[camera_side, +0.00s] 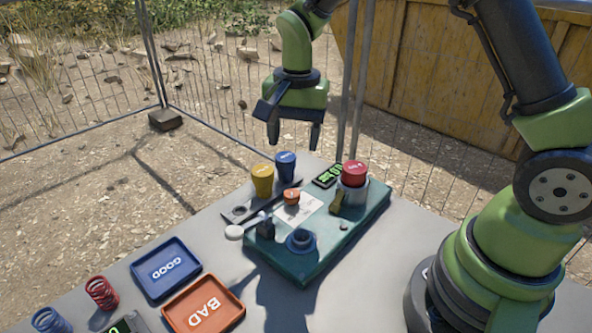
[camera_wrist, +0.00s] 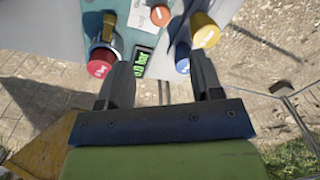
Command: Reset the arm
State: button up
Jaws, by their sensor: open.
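My gripper (camera_side: 294,134) hangs in the air above the back of the table, with its fingers pointing down. It is open and empty. In the wrist view the gripper (camera_wrist: 163,75) shows two dark fingers spread apart, with nothing between them. My arm is green and black and stands at the right of the side view. Below and near the gripper are a blue cup (camera_side: 285,165) and a yellow cup (camera_side: 262,178).
A teal board (camera_side: 318,262) carries a red-capped part (camera_side: 354,174), an orange knob (camera_side: 291,197), a digital display (camera_side: 327,176) and a blue ring (camera_side: 300,241). A blue GOOD tray (camera_side: 166,269), an orange BAD tray (camera_side: 204,304) and springs (camera_side: 102,293) lie at front left. Wire fencing stands behind.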

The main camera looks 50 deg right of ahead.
jog(key=s+r+n+t, duration=0.3)
jog(key=s+r, duration=0.5)
jog(key=r, duration=0.3)
jog(key=s+a+r+n+t+y, duration=0.1)
jog(key=s+r+n+t, duration=0.2)
jog(key=s, duration=0.8)
jog(key=shift+a+n+t+y, duration=0.3)
jog(key=shift+n+y, duration=0.1)
jog(key=shift+n, duration=0.5)
